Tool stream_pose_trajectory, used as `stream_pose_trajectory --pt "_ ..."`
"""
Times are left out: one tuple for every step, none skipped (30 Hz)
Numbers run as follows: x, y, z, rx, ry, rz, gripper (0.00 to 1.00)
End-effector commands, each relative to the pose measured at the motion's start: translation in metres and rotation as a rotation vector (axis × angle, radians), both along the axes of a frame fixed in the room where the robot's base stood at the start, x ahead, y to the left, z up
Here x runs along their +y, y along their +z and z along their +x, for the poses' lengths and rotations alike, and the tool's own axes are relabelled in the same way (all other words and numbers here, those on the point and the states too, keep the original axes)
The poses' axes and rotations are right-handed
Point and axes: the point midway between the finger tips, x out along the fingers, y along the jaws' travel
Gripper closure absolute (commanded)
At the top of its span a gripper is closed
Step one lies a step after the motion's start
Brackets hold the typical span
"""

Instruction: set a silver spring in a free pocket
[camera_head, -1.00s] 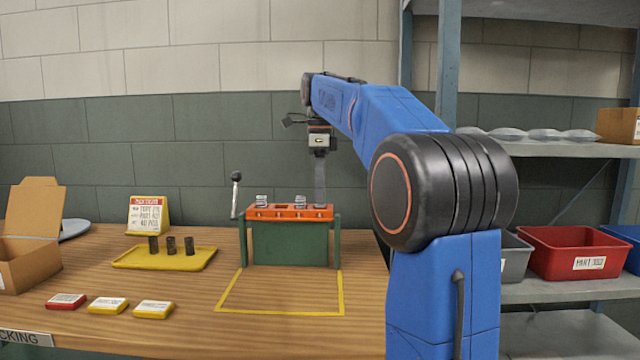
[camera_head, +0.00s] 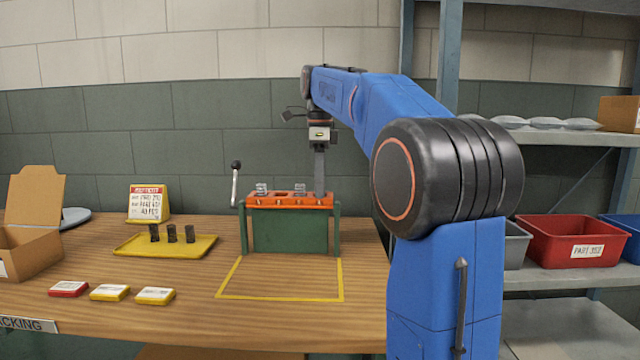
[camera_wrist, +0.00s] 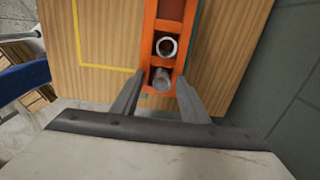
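The coiler fixture has an orange top (camera_head: 289,205) with a row of pockets on a green body. Silver springs stand in two of its pockets, one at the left end (camera_head: 262,189) and one right of the middle (camera_head: 299,188). An empty pocket (camera_head: 281,195) shows between them. My gripper (camera_head: 320,196) is down over the right end. In the wrist view, my gripper (camera_wrist: 160,76) is open, with its fingers either side of a silver spring (camera_wrist: 161,80) in the end pocket. Another silver spring (camera_wrist: 166,47) stands in the neighbouring pocket.
A yellow tray (camera_head: 135,246) holds several dark springs. A lever with a black knob (camera_head: 235,166) rises at the fixture's left. A cardboard box (camera_head: 38,205), a sign (camera_head: 148,203) and red and yellow labels are further left. Shelves with bins (camera_head: 575,240) stand right.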

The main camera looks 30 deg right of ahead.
Motion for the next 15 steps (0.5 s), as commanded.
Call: stream_pose_trajectory --pt "0.000 -0.002 0.001 0.004 0.000 0.001 0.58" --pt "0.000 -0.002 0.001 0.004 0.000 0.001 0.58" --pt "0.000 -0.001 0.001 0.004 0.000 0.001 0.58" --pt "0.000 0.000 0.001 0.004 0.000 0.001 0.58" --pt "0.000 0.002 0.001 0.003 0.000 0.001 0.58" --pt "0.000 0.005 0.001 0.003 0.000 0.001 0.58" --pt "0.000 0.008 0.001 0.003 0.000 0.001 0.58" --pt "0.000 0.012 0.001 0.002 0.000 0.001 0.58" --pt "0.000 0.018 0.001 0.000 0.000 0.000 0.58" --pt "0.000 0.022 0.001 0.001 0.000 0.001 0.58" --pt "0.000 0.028 0.001 -0.001 0.000 -0.001 0.58" --pt "0.000 0.034 0.001 0.000 0.000 0.000 0.58" --pt "0.000 0.039 0.001 -0.001 0.000 0.000 0.58" --pt "0.000 0.044 0.001 -0.001 0.000 0.000 0.58" --pt "0.000 0.050 0.001 -0.001 0.000 -0.001 0.58"
